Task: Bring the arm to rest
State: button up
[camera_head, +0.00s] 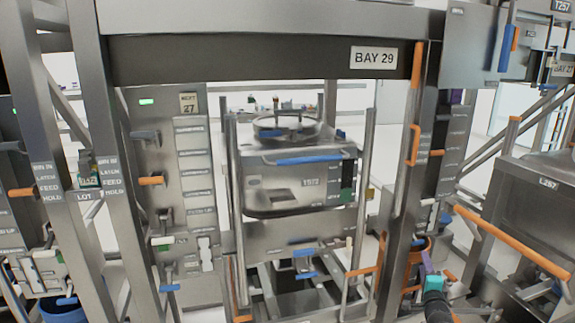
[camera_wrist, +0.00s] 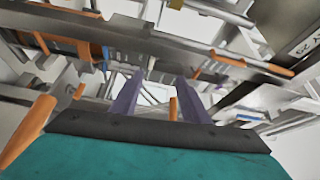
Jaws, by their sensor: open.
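My gripper (camera_wrist: 162,88) shows in the wrist view as two purple fingers standing apart. Nothing sits between them. Behind them is a dark bar and a teal body at the bottom of that view. In the head view, my arm's teal end (camera_head: 433,284) is at the lower right, in front of the right post of Bay 29. A steel bin (camera_head: 300,183) with a blue front handle and a round lid stands upright inside the bay frame, left of and apart from my arm.
The frame's right post (camera_head: 407,190) carries orange handles close to my arm. An orange rail (camera_head: 510,240) runs on the right, by a steel unit (camera_head: 540,195). The left panel (camera_head: 180,180) has levers. In the wrist view, a beam with orange handles (camera_wrist: 228,58) crosses beyond my fingers.

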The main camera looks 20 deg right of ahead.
jog(key=w+a+f+n+g+y, duration=0.15)
jog(key=w+a+f, duration=0.25)
jog(key=a+f, duration=0.45)
jog(key=w+a+f+y, duration=0.3)
jog(key=a+f, duration=0.3)
jog(key=a, duration=0.6)
jog(key=s+a+f+n+g+y, duration=0.1)
jog(key=s+a+f+n+g, duration=0.15)
jog(key=a+f, duration=0.55)
jog(key=s+a+f+n+g+y, duration=0.1)
jog(key=s+a+f+n+g, duration=0.15)
jog(key=a+f, duration=0.6)
jog(key=s+a+f+n+g, duration=0.35)
jog(key=s+a+f, duration=0.25)
jog(key=s, duration=0.4)
jog(key=s+a+f+n+g, duration=0.35)
jog(key=s+a+f, duration=0.3)
jog(key=s, duration=0.35)
jog(key=s+a+r+n+g+y, duration=0.1)
jog(key=s+n+g, duration=0.3)
jog(key=s, duration=0.5)
jog(key=s+a+n+g+y, duration=0.1)
jog(key=s+n+g, duration=0.3)
jog(key=s, duration=0.4)
jog(key=shift+s+a+r+n, duration=0.35)
jog(key=shift+s+a+n, duration=0.05)
jog(key=shift+n, duration=0.15)
